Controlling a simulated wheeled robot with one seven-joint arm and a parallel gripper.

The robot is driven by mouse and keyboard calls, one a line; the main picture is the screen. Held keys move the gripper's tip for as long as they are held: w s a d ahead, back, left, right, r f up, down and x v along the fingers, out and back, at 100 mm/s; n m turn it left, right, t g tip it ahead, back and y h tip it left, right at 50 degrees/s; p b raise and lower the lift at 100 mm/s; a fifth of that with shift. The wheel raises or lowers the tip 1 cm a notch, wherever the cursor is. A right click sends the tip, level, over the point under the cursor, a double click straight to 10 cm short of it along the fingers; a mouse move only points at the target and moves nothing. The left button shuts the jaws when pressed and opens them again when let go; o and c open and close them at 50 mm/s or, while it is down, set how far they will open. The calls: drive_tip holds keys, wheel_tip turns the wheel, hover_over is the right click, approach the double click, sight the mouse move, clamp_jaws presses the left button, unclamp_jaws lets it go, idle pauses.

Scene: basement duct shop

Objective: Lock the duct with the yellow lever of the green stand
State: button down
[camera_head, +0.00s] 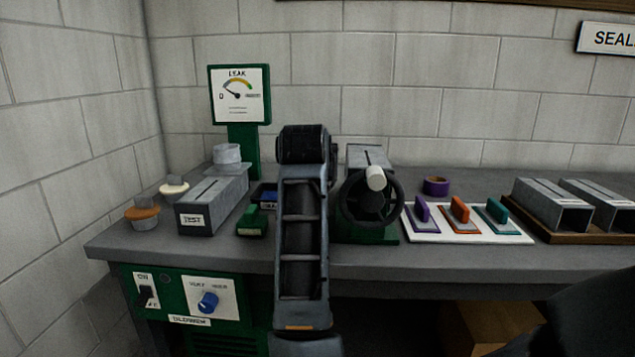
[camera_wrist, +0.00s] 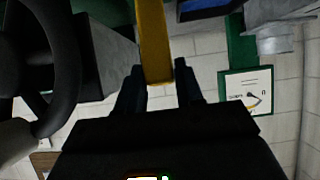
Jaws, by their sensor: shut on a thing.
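The yellow lever (camera_wrist: 153,42) stands between the two dark fingers of my gripper (camera_wrist: 160,70) in the wrist view, and the gripper is shut on it. In the head view my own arm hides the lever and the gripper. The green stand (camera_head: 372,237) is right of my arm, with a black handwheel (camera_head: 345,207) and white knob (camera_head: 375,178) at its front. A grey duct (camera_head: 366,155) sits behind the wheel on the stand; the wheel covers much of it. The wheel also shows at the left of the wrist view (camera_wrist: 66,75).
A grey TEST duct (camera_head: 213,207) and green LEAK gauge (camera_head: 238,96) stand left on the bench. Right are a white mat (camera_head: 425,236) with purple, orange and teal tools, a purple roll (camera_head: 436,186), and a wooden tray (camera_head: 566,232) of ducts. A blue knob (camera_head: 208,302) is on the bench front.

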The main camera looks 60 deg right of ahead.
drive_tip(key=shift+s+a+f+t+h+b, duration=0.3)
drive_tip(key=shift+a+h+b, duration=0.25)
drive_tip(key=shift+b, duration=0.25)
drive_tip(key=shift+s+a+f+t+h+b, duration=0.15)
drive_tip(key=shift+a+f+t+h+b, duration=0.1)
drive_tip(key=shift+a+h+b, duration=0.45)
drive_tip(key=shift+d, duration=0.1)
drive_tip(key=c, duration=0.8)
unclamp_jaws()
drive_tip(key=shift+g, duration=0.25)
drive_tip(key=v, duration=0.7)
drive_tip(key=shift+s+a+r, duration=0.15)
drive_tip(key=shift+s+a, duration=0.05)
drive_tip(key=shift+a, duration=0.15)
